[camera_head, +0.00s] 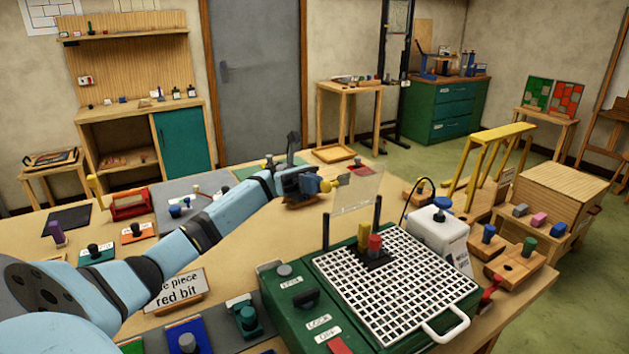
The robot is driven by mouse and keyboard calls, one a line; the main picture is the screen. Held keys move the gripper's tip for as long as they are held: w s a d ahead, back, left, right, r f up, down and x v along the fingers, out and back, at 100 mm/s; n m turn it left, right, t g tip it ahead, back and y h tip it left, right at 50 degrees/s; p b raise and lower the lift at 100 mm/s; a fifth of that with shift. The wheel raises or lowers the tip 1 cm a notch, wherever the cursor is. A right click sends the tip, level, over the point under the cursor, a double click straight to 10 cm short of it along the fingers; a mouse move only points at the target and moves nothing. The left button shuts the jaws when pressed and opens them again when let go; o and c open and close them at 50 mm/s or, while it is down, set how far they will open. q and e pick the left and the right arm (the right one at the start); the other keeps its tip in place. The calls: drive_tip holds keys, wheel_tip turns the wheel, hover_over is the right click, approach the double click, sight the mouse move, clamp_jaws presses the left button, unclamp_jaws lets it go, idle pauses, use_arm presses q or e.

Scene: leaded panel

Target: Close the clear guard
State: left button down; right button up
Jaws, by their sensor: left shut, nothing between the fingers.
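The clear guard (358,191) is a see-through sheet standing raised and slightly tilted at the back of the green grinder box (285,309). Dark posts (326,231) rise near its lower corners. The box has a white grid top (400,300). My left gripper (341,181) is shut and empty at the upper left edge of the guard; I cannot tell whether it touches. My right gripper is not in view.
A yellow block (363,235) and a red block (375,246) stand on a dark piece on the grid. A white container (438,236) stands just right. A white handle (448,326) juts out in front.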

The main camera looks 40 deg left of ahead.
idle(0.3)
